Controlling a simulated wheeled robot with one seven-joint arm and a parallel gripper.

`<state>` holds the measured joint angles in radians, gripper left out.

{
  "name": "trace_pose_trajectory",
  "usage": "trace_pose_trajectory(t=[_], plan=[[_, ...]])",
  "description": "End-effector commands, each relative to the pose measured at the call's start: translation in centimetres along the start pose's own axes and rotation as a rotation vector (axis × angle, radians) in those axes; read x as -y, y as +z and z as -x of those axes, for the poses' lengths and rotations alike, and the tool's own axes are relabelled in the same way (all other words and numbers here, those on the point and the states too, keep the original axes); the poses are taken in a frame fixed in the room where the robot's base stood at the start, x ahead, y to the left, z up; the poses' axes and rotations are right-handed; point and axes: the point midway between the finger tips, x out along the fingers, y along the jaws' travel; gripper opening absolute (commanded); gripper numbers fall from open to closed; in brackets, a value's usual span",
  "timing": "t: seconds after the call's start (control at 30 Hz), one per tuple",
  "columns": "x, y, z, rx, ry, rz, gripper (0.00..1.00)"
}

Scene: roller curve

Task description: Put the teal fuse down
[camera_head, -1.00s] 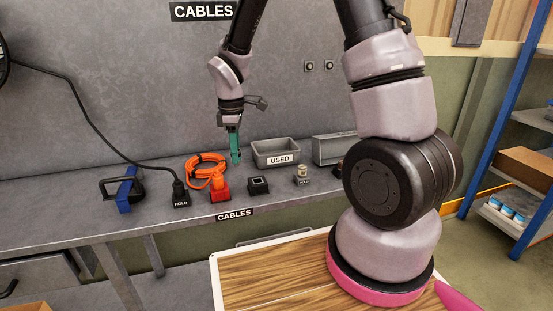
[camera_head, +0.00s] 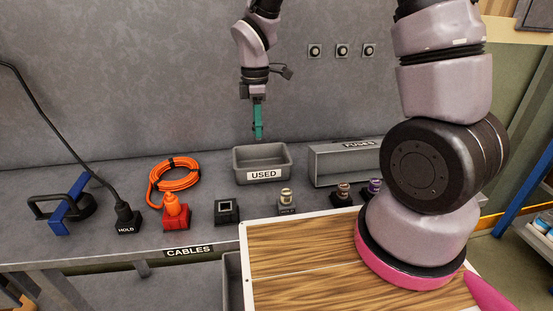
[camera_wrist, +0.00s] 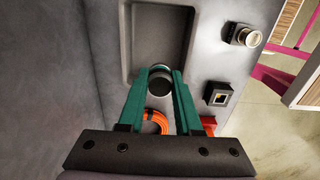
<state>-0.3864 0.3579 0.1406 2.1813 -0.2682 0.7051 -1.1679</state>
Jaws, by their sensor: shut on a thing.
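My gripper (camera_head: 258,136) has long teal fingers pointing down over the bench, at the back part of the grey bin marked USED (camera_head: 263,180). In the wrist view, my gripper (camera_wrist: 160,76) is shut on a short cylinder with a dark end, the fuse (camera_wrist: 160,87), held between the fingertips. Only its dark end and a pale rim show clearly; its teal colour is hard to tell from the fingers. The USED bin also shows in the wrist view (camera_wrist: 128,45), with the fuse over its near end. The fuse is not distinct in the head view.
A black socket block (camera_head: 227,212) and a fuse on a holder (camera_head: 286,200) stand before the bin. A grey FUSES box (camera_head: 335,168) is at right. An orange cable coil (camera_head: 175,174), a red-based plug (camera_head: 176,215) and a black HOLD plug (camera_head: 127,219) lie left.

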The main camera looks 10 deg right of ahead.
Motion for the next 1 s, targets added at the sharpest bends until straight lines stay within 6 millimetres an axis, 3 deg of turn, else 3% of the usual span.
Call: trace_pose_trajectory(t=[0.07,0.3,0.7,1.0], plan=[[0.1,0.0,-0.4,0.001,-0.002,0.001,0.0],[0.1,0.0,-4.8,0.002,-0.004,0.0,0.0],[0.1,0.0,-9.5,0.001,-0.003,0.0,0.0],[0.0,0.0,-10.0,0.0,0.0,-0.001,0.0]])
